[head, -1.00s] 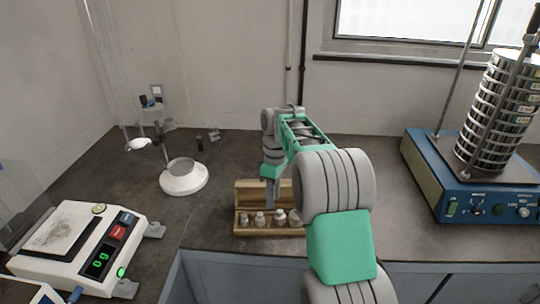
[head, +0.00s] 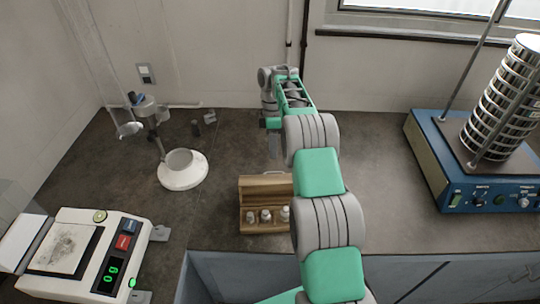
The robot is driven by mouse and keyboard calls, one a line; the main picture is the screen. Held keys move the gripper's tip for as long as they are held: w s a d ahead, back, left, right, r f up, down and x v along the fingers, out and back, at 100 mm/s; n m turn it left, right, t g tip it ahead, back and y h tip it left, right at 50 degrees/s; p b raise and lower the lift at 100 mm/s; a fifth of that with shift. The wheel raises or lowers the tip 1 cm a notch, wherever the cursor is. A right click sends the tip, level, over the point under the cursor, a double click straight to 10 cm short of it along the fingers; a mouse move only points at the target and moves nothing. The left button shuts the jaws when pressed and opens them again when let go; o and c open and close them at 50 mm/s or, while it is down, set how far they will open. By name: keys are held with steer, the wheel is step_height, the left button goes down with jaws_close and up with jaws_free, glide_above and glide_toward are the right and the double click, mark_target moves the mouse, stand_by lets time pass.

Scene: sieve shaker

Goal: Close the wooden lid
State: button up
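The wooden box (head: 265,230) stands near the front edge of the bench, with several small white weights or bottles in its tray. Its wooden lid (head: 262,187) is open and stands up along the back of the tray. A thin pale loop shows above the lid's top edge. My gripper (head: 274,152) points down behind and above the lid, apart from it in the picture. Its fingers look like one narrow grey shape, so I cannot tell whether they are open. My arm hides the right end of the box and lid.
A balance (head: 75,250) reading 0 g sits at the left front. A white funnel-like stand (head: 183,170) is left of the box. The blue sieve shaker (head: 480,190) with stacked sieves is at the right. The bench behind the box is clear.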

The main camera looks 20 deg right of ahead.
steer(key=b+x, duration=0.1)
steer(key=x, duration=0.6)
steer(key=shift+s+f+b, duration=0.15)
steer(key=shift+f+b, duration=0.15)
steer(key=shift+b, duration=0.05)
steer(key=shift+c, duration=0.2)
jaws_close()
stand_by(0.9)
